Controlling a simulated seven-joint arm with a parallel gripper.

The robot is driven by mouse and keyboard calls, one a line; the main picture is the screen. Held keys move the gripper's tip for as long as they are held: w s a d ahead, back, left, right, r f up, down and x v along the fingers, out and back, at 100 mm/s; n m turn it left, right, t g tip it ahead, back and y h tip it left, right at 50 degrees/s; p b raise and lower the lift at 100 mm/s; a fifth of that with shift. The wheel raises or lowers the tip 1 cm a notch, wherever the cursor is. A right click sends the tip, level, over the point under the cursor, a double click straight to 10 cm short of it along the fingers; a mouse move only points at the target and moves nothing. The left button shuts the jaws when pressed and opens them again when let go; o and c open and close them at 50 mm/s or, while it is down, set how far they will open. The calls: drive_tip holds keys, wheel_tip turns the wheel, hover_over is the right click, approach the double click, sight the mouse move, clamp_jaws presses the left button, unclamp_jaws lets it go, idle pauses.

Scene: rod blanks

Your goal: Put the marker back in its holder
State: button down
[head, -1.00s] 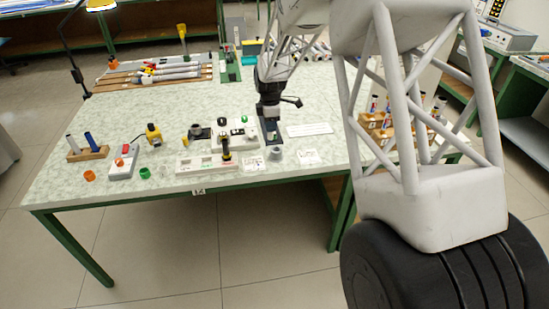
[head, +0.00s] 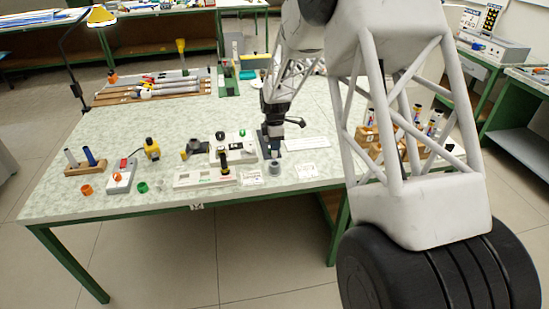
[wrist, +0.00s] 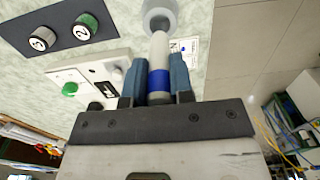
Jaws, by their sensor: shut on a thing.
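The marker (wrist: 159,57), a white rod with a blue band, is between the fingers of my gripper (wrist: 158,84) in the wrist view. My gripper is shut on it around the band. The marker's far end points at a round grey cup (wrist: 160,15), which looks like the holder, and overlaps its opening. I cannot tell whether the tip is inside or just above. In the head view my gripper (head: 273,145) is right over the grey cup (head: 275,168) near the table's front edge; the marker is too small there to make out clearly.
A white box with buttons (head: 236,152) and a white tray (head: 204,178) stand left of the cup. A flat white card (head: 308,142) lies to the right. Wooden blocks with several markers (head: 375,150) stand at the right. A wooden stand (head: 86,168) holds two rods at far left.

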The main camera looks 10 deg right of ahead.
sight(275, 157)
drive_tip(key=shift+f, duration=1.1)
drive_tip(key=shift+f, duration=1.85)
drive_tip(key=shift+f, duration=0.1)
drive_tip(key=c, duration=1)
unclamp_jaws()
wheel_tip(275, 157, up, 12)
drive_tip(key=shift+r, duration=0.1)
